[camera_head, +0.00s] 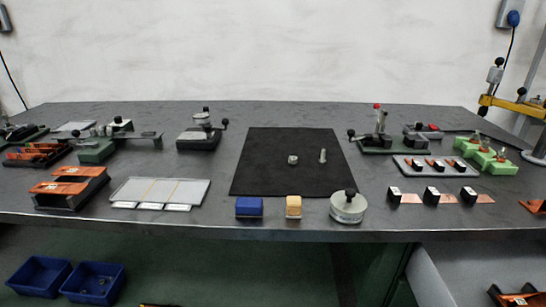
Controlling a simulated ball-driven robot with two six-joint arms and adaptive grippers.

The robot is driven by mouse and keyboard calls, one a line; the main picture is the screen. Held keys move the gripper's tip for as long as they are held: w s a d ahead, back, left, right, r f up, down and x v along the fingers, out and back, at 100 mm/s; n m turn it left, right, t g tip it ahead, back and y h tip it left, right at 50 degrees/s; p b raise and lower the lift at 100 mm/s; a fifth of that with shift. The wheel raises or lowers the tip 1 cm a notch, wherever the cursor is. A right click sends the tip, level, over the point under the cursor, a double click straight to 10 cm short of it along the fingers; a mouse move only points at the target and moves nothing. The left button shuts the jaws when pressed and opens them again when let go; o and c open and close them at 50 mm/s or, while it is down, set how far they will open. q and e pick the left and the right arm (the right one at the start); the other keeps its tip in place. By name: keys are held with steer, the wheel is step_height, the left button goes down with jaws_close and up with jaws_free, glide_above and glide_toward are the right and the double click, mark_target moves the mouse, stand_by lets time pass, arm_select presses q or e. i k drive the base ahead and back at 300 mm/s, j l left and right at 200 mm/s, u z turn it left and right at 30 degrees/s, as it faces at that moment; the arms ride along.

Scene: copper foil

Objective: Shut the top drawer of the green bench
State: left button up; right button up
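The bench has a dark grey top (300,222) across the middle of the head view. Below its front edge, a dark green panel (378,268) shows right of centre, and a wide green surface (240,270) shows at lower left. I cannot make out a drawer front or a handle, so I cannot tell how far the top drawer is open. Neither of my grippers is in view.
Blue bins (92,283) sit below the bench top at lower left. On top lie a black mat (290,178), a blue block (249,207), a round knobbed weight (348,208) and several small fixtures. An orange-and-black item (517,298) shows at lower right.

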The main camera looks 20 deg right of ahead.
mark_target(465, 274)
steer(key=j+z, duration=0.1)
steer(key=z, duration=2.75)
steer(key=i+j+u, duration=0.15)
steer(key=i, duration=0.05)
